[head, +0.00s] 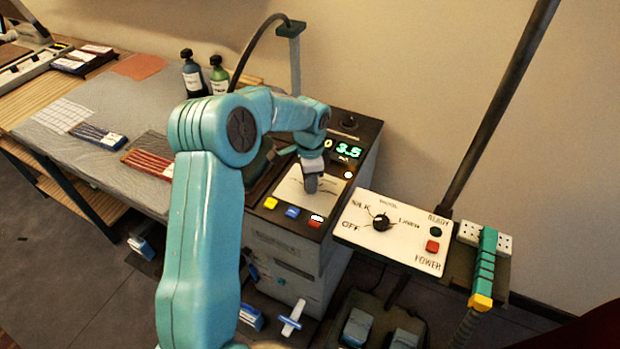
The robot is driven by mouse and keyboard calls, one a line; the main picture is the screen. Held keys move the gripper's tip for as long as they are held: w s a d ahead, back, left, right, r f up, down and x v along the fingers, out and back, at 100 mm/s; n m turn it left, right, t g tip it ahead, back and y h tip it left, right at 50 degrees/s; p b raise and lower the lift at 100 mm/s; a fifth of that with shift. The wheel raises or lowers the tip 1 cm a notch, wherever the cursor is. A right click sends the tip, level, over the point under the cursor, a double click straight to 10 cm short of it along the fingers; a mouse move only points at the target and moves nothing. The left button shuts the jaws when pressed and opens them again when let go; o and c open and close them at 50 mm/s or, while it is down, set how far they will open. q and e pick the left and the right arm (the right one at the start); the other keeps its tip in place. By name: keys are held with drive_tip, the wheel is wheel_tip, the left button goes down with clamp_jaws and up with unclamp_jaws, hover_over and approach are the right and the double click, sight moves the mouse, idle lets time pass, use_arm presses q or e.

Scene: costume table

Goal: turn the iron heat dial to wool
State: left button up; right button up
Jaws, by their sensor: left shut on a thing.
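The iron heat dial (381,222) is a small dark knob on a white sloped panel (400,250). SILK, OFF and LINEN are printed around it, with a smaller blurred word above it. The knob's exact setting is too small to tell. My left gripper (311,186) is away from this dial, to its upper left. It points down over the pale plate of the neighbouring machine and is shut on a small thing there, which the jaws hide. My right gripper is not in view.
The machine (296,262) has a green display (348,150) and coloured buttons. The dial panel carries a red power button (432,246); a teal-and-yellow handle (485,268) stands at its right. A dark slanted pole (500,105) rises behind. Bottles (194,75) stand on the grey table at left.

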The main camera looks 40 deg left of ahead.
use_arm(q)
drive_tip(key=m, duration=0.5)
drive_tip(key=shift+w+a+r, duration=0.1)
drive_tip(key=shift+a+r, duration=0.05)
drive_tip(key=shift+m, duration=0.3)
idle(0.3)
drive_tip(key=o, duration=1)
drive_tip(key=shift+o, duration=0.2)
wheel_tip(320, 180, up, 16)
drive_tip(key=shift+s+r, duration=0.2)
